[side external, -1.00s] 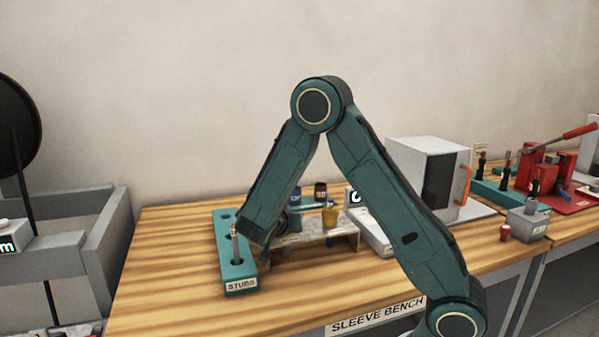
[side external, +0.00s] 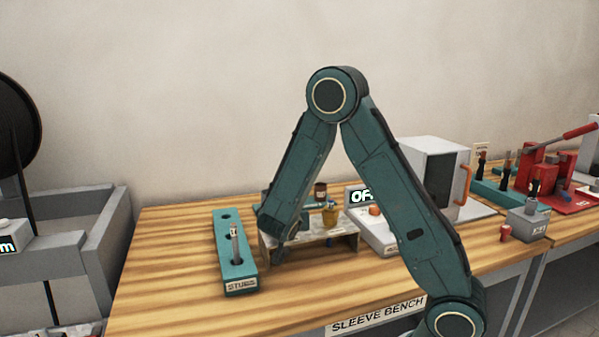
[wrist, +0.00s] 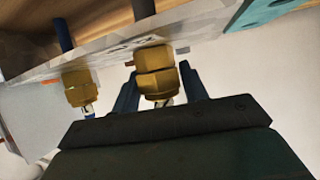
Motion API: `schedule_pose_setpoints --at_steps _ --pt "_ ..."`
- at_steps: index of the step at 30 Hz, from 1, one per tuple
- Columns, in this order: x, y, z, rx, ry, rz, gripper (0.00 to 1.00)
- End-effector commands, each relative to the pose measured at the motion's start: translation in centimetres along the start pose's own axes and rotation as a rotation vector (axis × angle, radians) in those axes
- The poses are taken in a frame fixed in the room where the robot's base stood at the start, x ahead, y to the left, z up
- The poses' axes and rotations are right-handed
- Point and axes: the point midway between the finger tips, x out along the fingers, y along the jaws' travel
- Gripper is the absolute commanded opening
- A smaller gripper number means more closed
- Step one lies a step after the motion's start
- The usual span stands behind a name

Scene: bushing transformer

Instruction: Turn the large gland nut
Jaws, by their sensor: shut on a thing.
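The large gland nut (wrist: 157,75) is a brass hex nut against the edge of a pale, marked plate (wrist: 110,47) in the wrist view. My gripper (wrist: 160,88) has one dark blue finger on each side of it and is shut on it. A smaller brass gland nut (wrist: 79,90) sits to the left with a blue cable (wrist: 62,32) beyond it on the far side of the plate.
A teal rack (side external: 236,268) marked STUBS, holding a metal rod, stands left of the plate stand. A yellow cup-like piece (side external: 330,217) and a brown one (side external: 320,191) are at the stand. A white box (side external: 425,165) with an orange handle stands right. The bench's left end is clear.

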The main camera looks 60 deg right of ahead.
Motion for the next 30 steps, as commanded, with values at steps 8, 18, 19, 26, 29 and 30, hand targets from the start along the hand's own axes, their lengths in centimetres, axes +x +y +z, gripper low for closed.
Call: schedule_pose_setpoints --at_steps 8,18,19,26,29,30 --pt "-0.01 0.02 -0.05 -0.002 0.002 -0.001 0.21" --pt "0.03 0.13 -0.08 -0.051 0.001 -0.104 0.21" --pt "0.05 0.15 -0.10 -0.057 0.001 -0.116 0.21" --pt "0.01 0.03 -0.05 -0.085 0.002 -0.173 0.21" --pt "0.00 0.01 -0.05 -0.086 0.002 -0.174 0.21" --pt "0.00 0.01 -0.05 -0.086 0.002 -0.174 0.21"
